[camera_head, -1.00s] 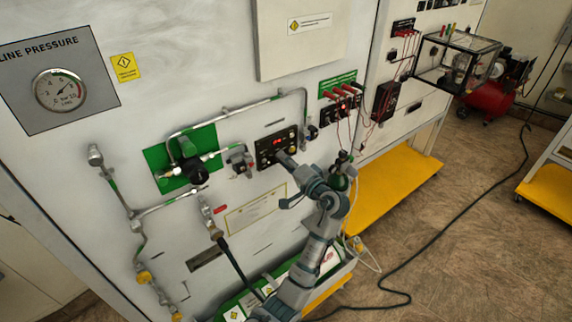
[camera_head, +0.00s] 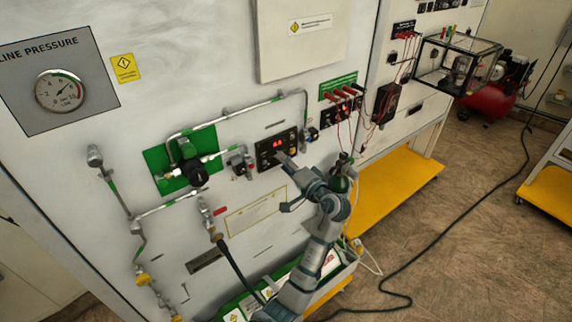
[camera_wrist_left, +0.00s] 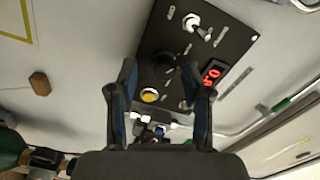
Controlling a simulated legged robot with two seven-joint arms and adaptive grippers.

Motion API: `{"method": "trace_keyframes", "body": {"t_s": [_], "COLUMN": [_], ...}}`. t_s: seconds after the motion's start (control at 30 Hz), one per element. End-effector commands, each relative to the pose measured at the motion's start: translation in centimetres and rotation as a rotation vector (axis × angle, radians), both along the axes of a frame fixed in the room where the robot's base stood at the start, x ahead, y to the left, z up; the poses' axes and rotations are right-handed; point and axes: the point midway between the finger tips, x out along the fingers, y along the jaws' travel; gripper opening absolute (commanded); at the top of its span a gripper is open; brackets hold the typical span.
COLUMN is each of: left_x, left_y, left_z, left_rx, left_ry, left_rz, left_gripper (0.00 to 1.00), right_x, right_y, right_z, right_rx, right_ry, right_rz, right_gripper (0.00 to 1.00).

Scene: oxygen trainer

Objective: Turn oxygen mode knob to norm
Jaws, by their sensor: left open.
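The small black control panel (camera_head: 263,153) is on the light wall, with a lit red display (camera_head: 278,142). In the left wrist view the black panel (camera_wrist_left: 232,40) shows tilted, with a silver toggle switch (camera_wrist_left: 196,26), the red display (camera_wrist_left: 213,72) and a round yellow button (camera_wrist_left: 150,95). A dark knob (camera_wrist_left: 168,66) shows between my fingertips; its setting cannot be read. My left gripper (camera_head: 284,157) is at the panel's lower edge; in the wrist view its fingers (camera_wrist_left: 161,68) are apart, either side of the knob. I cannot tell whether they touch it. My right gripper is out of view.
Metal pipes and a green plate (camera_head: 160,157) with valves lie left of the panel. Red plugs and leads (camera_head: 343,92) hang to its right. A green bottle (camera_head: 343,178) stands close to my left arm. A yellow base shelf (camera_head: 395,185) juts out over open floor.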

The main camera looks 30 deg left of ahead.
Motion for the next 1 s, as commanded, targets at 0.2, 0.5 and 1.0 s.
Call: {"method": "trace_keyframes", "body": {"t_s": [0.2, 0.5, 1.0], "left_x": [-1.0, -3.4, -4.4], "left_y": [-2.8, -8.8, -11.0], "left_z": [0.0, -0.2, -0.3], "left_rx": [-0.002, -0.003, -0.002], "left_ry": [0.000, 0.003, 0.004], "left_rz": [-0.004, -0.003, 0.001], "left_gripper": [0.49, 0.49, 0.49], "right_x": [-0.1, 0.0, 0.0], "right_y": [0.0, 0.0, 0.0], "right_z": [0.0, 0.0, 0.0], "right_rx": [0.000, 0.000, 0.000], "right_ry": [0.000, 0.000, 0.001], "right_rz": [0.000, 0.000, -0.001], "right_gripper": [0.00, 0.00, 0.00]}}
